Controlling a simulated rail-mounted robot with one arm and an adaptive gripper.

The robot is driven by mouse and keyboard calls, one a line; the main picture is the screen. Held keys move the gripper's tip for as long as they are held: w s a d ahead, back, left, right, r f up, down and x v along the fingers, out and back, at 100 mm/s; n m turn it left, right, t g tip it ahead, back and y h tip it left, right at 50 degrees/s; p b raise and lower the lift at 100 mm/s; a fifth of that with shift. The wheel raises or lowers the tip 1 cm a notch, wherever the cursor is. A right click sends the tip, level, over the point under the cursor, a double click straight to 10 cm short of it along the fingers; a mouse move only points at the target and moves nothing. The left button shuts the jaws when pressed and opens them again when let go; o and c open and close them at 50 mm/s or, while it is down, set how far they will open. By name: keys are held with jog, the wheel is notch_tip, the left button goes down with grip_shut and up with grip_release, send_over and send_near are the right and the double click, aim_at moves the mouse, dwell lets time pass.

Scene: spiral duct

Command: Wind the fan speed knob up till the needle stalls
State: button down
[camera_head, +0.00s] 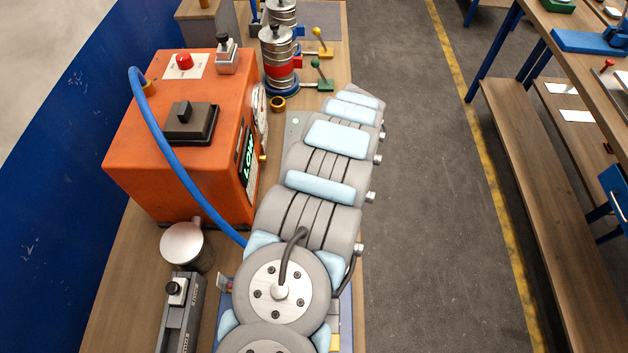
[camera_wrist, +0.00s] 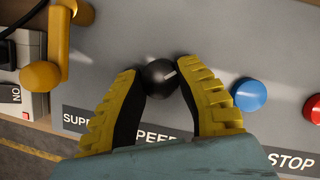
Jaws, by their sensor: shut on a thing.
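The round black knob (camera_wrist: 160,78) is on a grey panel (camera_wrist: 185,25) in the wrist view, above lettering that reads "SPEED" with its first letter partly covered. My gripper (camera_wrist: 158,84) has its two yellow-ridged fingers on either side of the knob, shut on it. In the head view my arm hides the gripper and the knob. An orange machine (camera_head: 180,120) stands left of my arm there, with a green-lit "LOW" display (camera_head: 248,160) on its side. A pale round dial (camera_head: 260,110) shows edge-on beside it; I cannot read a needle.
A blue button (camera_wrist: 249,95) and a red button (camera_wrist: 313,108), near "STOP", sit right of the knob. A yellow handle (camera_wrist: 55,45) is at left. A blue hose (camera_head: 172,150) arches over the orange machine. Stacked metal cylinders (camera_head: 277,60) stand behind it. The aisle floor (camera_head: 430,200) is clear.

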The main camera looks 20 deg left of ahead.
jog(key=shift+m+t+y+p, duration=0.45)
jog(key=shift+m+t, duration=0.25)
jog(key=shift+m, duration=1.3)
jog(key=shift+f, duration=0.1)
jog(key=c, duration=0.7)
grip_release()
jog(key=shift+s+a, duration=0.15)
jog(key=shift+o, duration=0.2)
jog(key=shift+v, duration=3.8)
